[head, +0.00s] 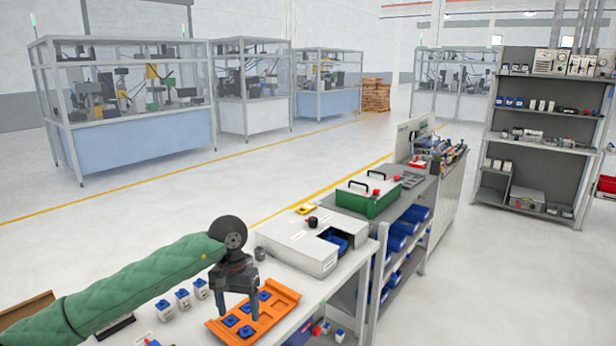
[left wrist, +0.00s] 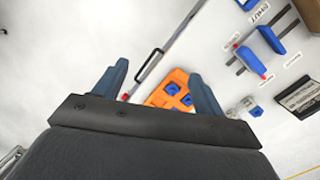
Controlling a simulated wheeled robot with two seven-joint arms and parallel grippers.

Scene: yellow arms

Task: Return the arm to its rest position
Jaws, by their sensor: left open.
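My left arm, in a green quilted sleeve, reaches in from the left in the head view. Its dark gripper (head: 238,308) points down over the orange tray (head: 283,312), with its fingers spread and nothing between them. The tray holds several blue-topped pieces. In the left wrist view the two fingers of the left gripper (left wrist: 158,80) stand wide apart, with part of the orange tray (left wrist: 161,92) showing between and beyond them. How high the fingertips are above the tray is hard to tell. My right gripper is not in view.
Several small white-and-blue items (head: 183,298) stand left of the tray. A white box (head: 312,240) with a blue bin stands behind it, and a green case (head: 367,197) farther back. Shelves with blue bins (head: 398,240) are at the right. The floor beyond the tables is open.

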